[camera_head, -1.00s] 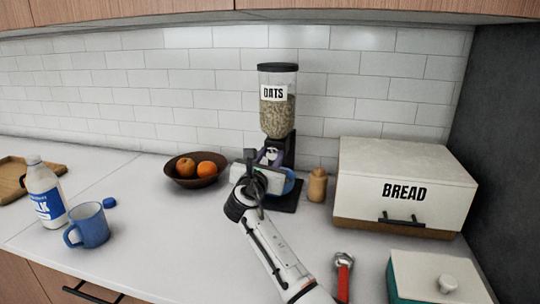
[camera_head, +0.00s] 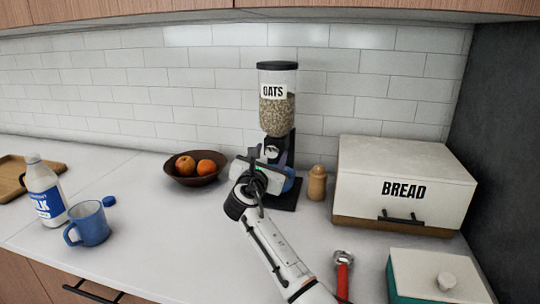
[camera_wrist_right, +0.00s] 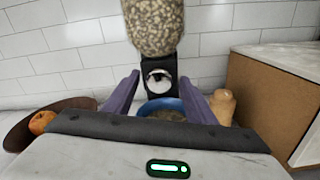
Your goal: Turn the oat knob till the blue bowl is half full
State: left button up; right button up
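The oats dispenser (camera_head: 278,105) stands against the tiled wall, its clear hopper partly filled with oats. Its silver-and-black knob (camera_wrist_right: 159,78) sits on the black stand below the hopper. The blue bowl (camera_head: 292,186) is under the dispenser, mostly hidden by my right gripper in the head view. In the right wrist view the bowl (camera_wrist_right: 163,104) shows between the fingers with some oats in it; how full it is I cannot tell. My right gripper (camera_wrist_right: 160,76) is open in front of the dispenser, its purple fingers either side of the knob with gaps showing. My left gripper is out of view.
A brown fruit bowl (camera_head: 178,181) stands left of the dispenser. A wooden shaker (camera_head: 317,184) and bread box (camera_head: 400,190) stand to the right. A blue mug (camera_head: 90,224) and milk bottle (camera_head: 45,190) are at the left. The counter between mug and my right arm is clear.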

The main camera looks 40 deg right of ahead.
jog(key=v, duration=1)
jog(key=shift+s+a+r, duration=0.1)
jog(key=w+d+m+p, duration=0.1)
jog(key=w+d+m, duration=0.1)
jog(key=w+d, duration=0.1)
jog(key=w+d+m, duration=0.3)
jog(key=d, duration=0.1)
jog(key=shift+w+d+p, duration=0.15)
jog(key=shift+d+p, duration=0.1)
jog(key=shift+p, duration=0.1)
dwell(0.6)
